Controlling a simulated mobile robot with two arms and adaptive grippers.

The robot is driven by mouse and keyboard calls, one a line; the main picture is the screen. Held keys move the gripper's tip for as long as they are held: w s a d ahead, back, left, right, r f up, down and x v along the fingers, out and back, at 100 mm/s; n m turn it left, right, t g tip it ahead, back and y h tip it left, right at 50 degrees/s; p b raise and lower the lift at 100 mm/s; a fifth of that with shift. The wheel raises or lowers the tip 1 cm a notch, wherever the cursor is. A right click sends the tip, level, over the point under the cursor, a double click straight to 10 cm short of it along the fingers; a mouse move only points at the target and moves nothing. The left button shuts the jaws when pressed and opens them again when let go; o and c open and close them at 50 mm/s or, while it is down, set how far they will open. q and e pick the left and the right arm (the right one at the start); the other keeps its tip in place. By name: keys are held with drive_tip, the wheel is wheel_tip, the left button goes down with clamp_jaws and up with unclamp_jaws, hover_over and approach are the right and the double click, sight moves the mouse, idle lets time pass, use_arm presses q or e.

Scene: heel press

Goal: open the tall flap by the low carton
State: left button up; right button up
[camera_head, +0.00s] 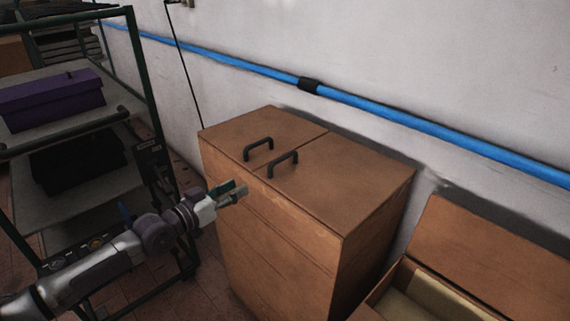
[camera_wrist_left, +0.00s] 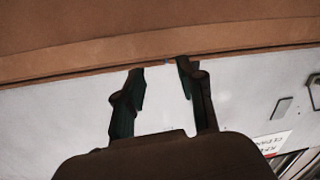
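The tall brown box (camera_head: 270,245) stands against the wall in the head view. Its top has two flaps, both lying flat and shut: a left flap (camera_head: 240,128) with a dark handle (camera_head: 258,149), and a right flap (camera_head: 345,178) with a dark handle (camera_head: 283,164). The right flap is on the side of the low carton (camera_head: 490,235), whose lid stands raised. My left gripper (camera_head: 238,190) is at the front edge of the tall box, short of the handles. In the left wrist view its fingers (camera_wrist_left: 162,72) are apart with nothing between them. My right gripper is not in view.
A green-framed rack (camera_head: 143,75) with a purple box (camera_head: 52,98) stands on the left, close to my left arm. A blue pipe (camera_head: 400,114) runs along the wall behind the tall box. The space above the flaps is clear.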

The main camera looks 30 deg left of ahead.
sight(292, 153)
use_arm(q)
drive_tip(key=d+r+h, duration=0.2)
drive_tip(key=d+r, duration=0.2)
drive_tip(key=shift+m, duration=0.4)
drive_tip(key=x, duration=0.4)
drive_tip(key=p+x, duration=0.1)
drive_tip(key=x, duration=0.3)
drive_tip(key=r+x, duration=0.1)
drive_tip(key=x, duration=0.4)
drive_tip(key=shift+w+a, duration=0.15)
drive_tip(key=shift+a, duration=0.1)
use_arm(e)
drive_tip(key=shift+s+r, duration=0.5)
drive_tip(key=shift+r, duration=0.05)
use_arm(q)
clamp_jaws()
